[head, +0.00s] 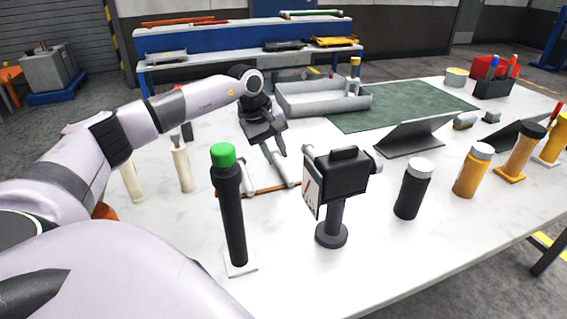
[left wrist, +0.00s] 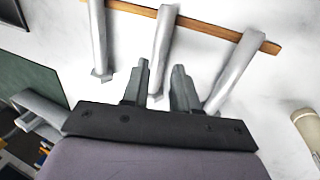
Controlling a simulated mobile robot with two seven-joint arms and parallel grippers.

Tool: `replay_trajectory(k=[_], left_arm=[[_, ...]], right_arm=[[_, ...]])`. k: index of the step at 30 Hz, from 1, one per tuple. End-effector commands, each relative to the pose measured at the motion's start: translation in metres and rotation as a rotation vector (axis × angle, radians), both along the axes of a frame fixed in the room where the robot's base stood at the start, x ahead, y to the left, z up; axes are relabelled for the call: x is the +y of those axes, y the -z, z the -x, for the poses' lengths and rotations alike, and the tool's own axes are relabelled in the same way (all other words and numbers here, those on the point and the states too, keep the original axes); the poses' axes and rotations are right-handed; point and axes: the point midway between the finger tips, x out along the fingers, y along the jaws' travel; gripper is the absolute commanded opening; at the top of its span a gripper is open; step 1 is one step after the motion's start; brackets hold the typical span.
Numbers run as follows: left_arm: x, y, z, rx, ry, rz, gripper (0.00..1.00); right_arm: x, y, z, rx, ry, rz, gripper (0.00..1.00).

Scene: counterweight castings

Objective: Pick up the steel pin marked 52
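Three steel pins rest with one end on a brown wooden strip (left wrist: 230,30) in the left wrist view: a left pin (left wrist: 98,40), a middle pin (left wrist: 162,50) and a right pin (left wrist: 237,72). I cannot read a number on any of them, so I cannot tell which is marked 52. My left gripper (left wrist: 160,66) is open, its fingers on either side of the middle pin in the picture; contact is not visible. In the head view my left gripper (head: 272,147) points down above the pins (head: 283,168) and strip (head: 264,190), hiding part of them. My right gripper is not in view.
A tall black cylinder with a green cap (head: 228,200) and a black device on a stand (head: 336,180) stand in front of the pins. Cream posts (head: 182,168) stand left. A grey tray (head: 300,110) and green mat (head: 400,110) lie behind. Dark and orange bottles stand right.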

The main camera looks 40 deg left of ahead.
Motion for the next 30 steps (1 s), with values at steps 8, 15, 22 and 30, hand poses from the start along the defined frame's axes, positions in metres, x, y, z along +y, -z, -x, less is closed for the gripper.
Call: replay_trajectory(k=[8,15,22,30], left_arm=[[-0.006,0.038,-0.012,0.002,0.001,0.001,0.29],[-0.006,0.046,-0.014,-0.001,0.000,0.000,0.29],[-0.006,0.046,-0.014,0.000,0.000,0.000,0.00],[-0.006,0.045,-0.014,-0.001,0.000,0.000,0.00]], right_arm=[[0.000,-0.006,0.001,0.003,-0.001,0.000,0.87],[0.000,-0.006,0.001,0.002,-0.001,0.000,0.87],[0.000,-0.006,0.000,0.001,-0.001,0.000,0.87],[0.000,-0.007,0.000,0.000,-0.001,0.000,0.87]])
